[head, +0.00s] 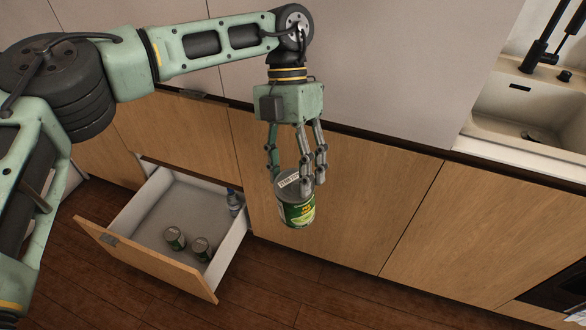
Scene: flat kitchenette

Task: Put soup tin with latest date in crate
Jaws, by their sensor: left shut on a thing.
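My left gripper (297,172) is shut on a green soup tin (298,213) with a grey lid and a pale label on top. It holds the tin upright in the air, in front of the wooden cabinet doors and to the right of the open drawer. The label's writing is too small to read. No crate shows in this view. My right gripper is not in view.
The drawer juts out over the dark wooden floor (330,290). A sink (530,110) with a black tap (545,45) is at the upper right. Floor right of the drawer is clear.

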